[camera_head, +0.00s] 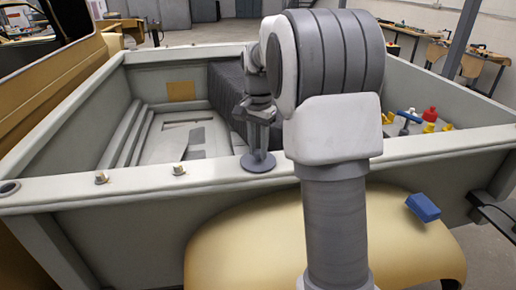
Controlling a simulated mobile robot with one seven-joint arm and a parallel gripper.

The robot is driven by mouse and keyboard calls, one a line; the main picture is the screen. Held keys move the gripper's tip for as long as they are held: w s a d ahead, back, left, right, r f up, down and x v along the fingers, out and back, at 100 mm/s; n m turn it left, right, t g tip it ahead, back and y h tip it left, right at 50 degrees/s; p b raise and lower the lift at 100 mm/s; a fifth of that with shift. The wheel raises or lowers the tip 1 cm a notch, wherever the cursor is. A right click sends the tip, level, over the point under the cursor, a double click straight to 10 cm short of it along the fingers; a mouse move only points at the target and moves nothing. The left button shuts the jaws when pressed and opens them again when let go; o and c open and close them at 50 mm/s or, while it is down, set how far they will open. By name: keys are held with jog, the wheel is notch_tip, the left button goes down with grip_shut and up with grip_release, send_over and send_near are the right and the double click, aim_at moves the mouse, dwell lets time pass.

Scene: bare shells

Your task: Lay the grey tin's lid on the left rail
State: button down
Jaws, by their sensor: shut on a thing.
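A round dark grey lid (258,163) is at the near rail (220,178) of the truck bed, right of the picture's middle of that rail's left stretch. It looks flat and level, at the rail's top face; I cannot tell whether it touches or hangs just above. My gripper (260,152) points down and is shut on the lid from above, at its middle. I cannot make out the grey tin.
Two small brass-like fittings, one (101,177) and another (179,170), stand on the rail left of the lid. A blue block (423,207) lies on the tan fender (240,240). Red, yellow and blue items (425,118) stand at the bed's right.

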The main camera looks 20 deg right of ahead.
jog(key=shift+f, duration=0.2)
jog(key=c, duration=0.6)
grip_release()
jog(key=shift+c, duration=0.2)
